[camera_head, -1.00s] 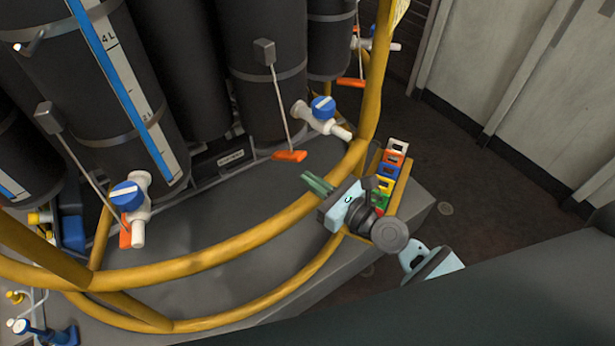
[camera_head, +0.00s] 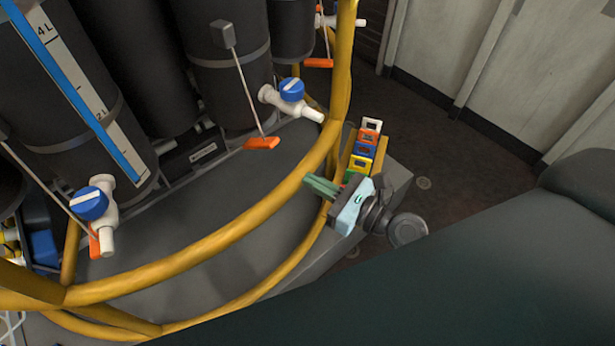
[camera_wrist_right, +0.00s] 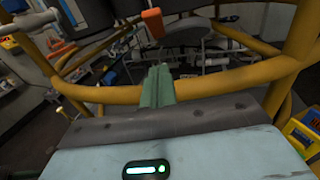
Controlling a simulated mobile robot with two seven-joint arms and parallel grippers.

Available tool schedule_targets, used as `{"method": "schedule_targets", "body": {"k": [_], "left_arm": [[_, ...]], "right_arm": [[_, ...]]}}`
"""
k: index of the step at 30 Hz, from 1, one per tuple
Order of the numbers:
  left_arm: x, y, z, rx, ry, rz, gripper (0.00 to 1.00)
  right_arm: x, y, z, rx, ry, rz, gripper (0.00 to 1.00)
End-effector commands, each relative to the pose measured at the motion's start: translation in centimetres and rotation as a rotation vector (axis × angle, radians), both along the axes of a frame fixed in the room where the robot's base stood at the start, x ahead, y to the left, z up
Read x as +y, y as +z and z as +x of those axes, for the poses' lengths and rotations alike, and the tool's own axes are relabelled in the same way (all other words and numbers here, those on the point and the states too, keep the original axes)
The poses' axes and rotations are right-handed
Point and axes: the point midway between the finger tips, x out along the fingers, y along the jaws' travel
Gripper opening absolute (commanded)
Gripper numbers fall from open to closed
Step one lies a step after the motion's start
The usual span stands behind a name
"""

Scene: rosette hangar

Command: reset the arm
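My right gripper (camera_head: 310,182) is beside the yellow rail (camera_head: 232,222), its green fingers pointing left towards the rail. In the right wrist view the two green fingers (camera_wrist_right: 157,86) lie together, shut, with nothing seen between them. They overlap the yellow rail there, and I cannot tell whether they touch it. My right wrist has a light blue housing and grey joints. My left gripper is not in view.
Black cylinders (camera_head: 225,75) with blue-and-white valves (camera_head: 292,90) and orange handles (camera_head: 262,143) stand behind the rail. A yellow rack of coloured tags (camera_head: 364,151) is close behind my right gripper. Dark floor (camera_head: 450,165) lies open towards pale wall panels (camera_head: 530,75).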

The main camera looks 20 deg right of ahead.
Motion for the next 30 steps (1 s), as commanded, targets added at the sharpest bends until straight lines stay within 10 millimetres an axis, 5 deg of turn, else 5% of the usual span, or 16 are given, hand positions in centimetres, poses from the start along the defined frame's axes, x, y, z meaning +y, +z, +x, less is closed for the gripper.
{"method": "schedule_targets", "body": {"k": [25, 30], "left_arm": [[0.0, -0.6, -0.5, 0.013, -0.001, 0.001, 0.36], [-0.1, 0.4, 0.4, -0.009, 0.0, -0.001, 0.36]], "right_arm": [[-0.7, 0.1, -1.1, 0.0, 0.001, 0.0, 0.0], [-0.6, -2.2, -2.7, -0.098, -0.01, -0.257, 0.0]]}}
